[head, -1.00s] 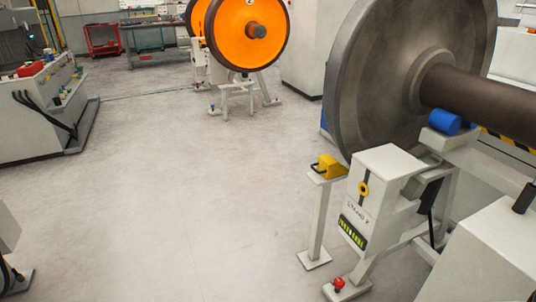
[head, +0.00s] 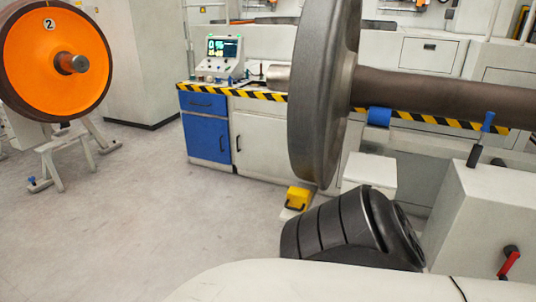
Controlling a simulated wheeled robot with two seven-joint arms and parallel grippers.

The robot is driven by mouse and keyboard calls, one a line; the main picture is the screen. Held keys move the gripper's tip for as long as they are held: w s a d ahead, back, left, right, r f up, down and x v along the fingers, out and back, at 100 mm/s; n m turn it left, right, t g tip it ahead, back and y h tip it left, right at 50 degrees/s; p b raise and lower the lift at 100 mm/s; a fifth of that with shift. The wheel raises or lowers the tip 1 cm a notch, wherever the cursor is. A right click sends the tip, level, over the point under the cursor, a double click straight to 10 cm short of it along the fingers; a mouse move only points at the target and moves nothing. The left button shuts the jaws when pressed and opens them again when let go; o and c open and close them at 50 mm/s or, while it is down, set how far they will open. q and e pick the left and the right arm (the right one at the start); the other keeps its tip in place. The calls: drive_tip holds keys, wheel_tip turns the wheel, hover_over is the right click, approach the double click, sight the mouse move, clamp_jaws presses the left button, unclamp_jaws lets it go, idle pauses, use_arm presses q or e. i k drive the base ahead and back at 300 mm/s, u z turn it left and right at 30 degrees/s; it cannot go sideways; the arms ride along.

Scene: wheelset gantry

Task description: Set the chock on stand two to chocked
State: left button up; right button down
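A yellow chock (head: 298,197) with a dark handle sits low beside the tread of a large grey steel wheel (head: 318,95). Whether it touches the wheel is not clear. My own arm covers part of the area below it. The white stand (head: 370,172) under the wheel's dark axle (head: 430,98) shows only its top; its front face and label are hidden behind my arm. A blue roller (head: 379,117) is under the axle. Neither gripper is in view; a dark joint and a pale link of my arm fill the lower middle.
An orange wheel (head: 45,70) marked 2 stands at the left. A bench with a blue cabinet (head: 206,137) and a console screen (head: 223,48) is behind. A white box (head: 485,215) with a red lever (head: 509,262) is at the right. Floor at lower left is clear.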

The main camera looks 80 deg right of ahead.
sight(298, 199)
drive_tip(key=z, duration=1.15)
drive_tip(key=i, duration=1.1)
drive_tip(key=z, duration=1.2)
